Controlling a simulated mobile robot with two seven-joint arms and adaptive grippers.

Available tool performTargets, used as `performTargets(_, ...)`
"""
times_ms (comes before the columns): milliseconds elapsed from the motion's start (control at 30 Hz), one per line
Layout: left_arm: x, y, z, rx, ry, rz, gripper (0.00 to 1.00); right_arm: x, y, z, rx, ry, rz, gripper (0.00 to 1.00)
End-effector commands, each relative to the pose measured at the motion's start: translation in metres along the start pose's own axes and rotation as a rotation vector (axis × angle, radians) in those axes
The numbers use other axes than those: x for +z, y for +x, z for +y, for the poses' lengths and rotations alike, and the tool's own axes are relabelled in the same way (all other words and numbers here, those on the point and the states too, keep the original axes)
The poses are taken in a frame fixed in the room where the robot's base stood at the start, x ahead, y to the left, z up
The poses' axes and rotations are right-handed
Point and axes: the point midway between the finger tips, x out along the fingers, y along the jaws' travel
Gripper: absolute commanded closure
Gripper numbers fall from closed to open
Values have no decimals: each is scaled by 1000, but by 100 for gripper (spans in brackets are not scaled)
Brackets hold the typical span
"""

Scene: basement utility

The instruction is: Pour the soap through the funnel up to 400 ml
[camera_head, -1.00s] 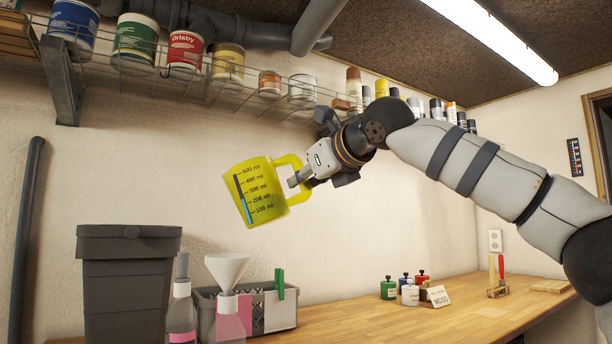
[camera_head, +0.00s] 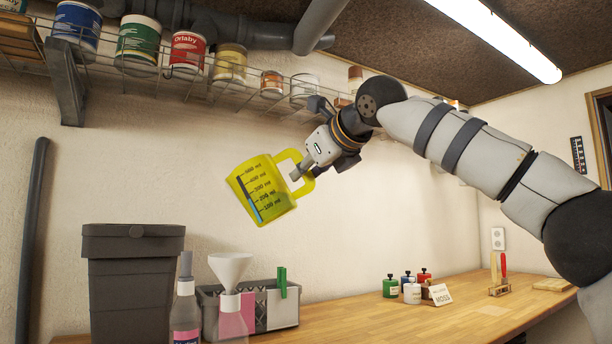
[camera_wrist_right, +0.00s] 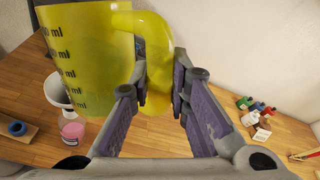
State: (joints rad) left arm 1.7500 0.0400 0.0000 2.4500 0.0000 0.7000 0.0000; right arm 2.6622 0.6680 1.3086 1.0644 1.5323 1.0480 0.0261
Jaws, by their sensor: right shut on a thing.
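A translucent yellow measuring jug (camera_head: 272,209) hangs in the air, its top tipped to the left. Its printed scale carries a strip that is blue in the lower part, up to somewhere between the 200 and 300 ml marks. My right gripper (camera_head: 302,172) is shut on the jug's handle (camera_wrist_right: 157,60). A white funnel (camera_head: 230,267) sits upright in the neck of a clear bottle with pink contents (camera_head: 232,324), below and left of the jug. The funnel also shows in the wrist view (camera_wrist_right: 56,88). No stream shows. My left gripper is out of view.
A second pink bottle (camera_head: 185,318) stands left of the funnel bottle, beside a dark lidded bin (camera_head: 130,270). A grey basket (camera_head: 284,314) stands behind. Small coloured bottles (camera_head: 390,287) and a MOSS card (camera_head: 440,295) stand on the wooden worktop (camera_head: 350,325). A wire shelf with cans hangs above.

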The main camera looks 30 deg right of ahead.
Motion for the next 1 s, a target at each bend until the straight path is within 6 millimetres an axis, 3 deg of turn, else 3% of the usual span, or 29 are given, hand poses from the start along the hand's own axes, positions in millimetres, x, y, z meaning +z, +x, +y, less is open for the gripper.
performTargets(567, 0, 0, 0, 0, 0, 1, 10, 8, -3, -3, 0, -70, 44, 100)
performTargets(1000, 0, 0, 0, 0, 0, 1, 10, 11, 1, 3, 2, -243, 161, 100)
